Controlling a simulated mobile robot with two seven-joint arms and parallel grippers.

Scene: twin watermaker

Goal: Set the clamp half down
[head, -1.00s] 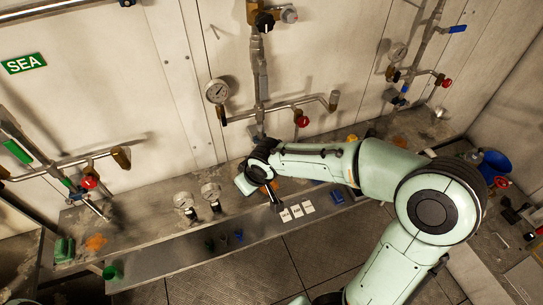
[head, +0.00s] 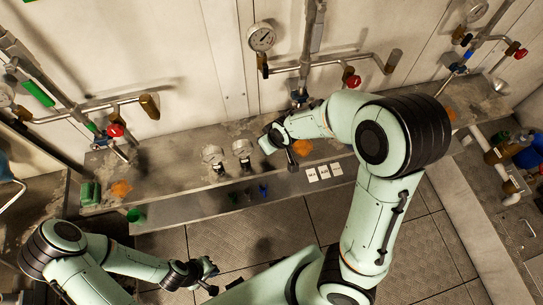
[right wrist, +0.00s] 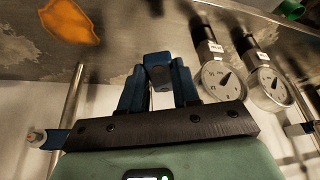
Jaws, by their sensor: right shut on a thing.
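My right gripper (right wrist: 158,72) is shut on a small dark blue block, which I take to be the clamp half (right wrist: 157,60). The block sits between the blue fingers in the right wrist view. In the head view my right gripper (head: 272,140) is over the back shelf, between the gauges and an orange patch. Its fingertips and the held piece are hidden there, and I cannot tell whether the piece touches the shelf. My left gripper (head: 207,276) is low in the head view, over the floor, with its fingers apart and nothing visible between them.
A wall pipe with a red-handled valve (head: 351,80) is behind.

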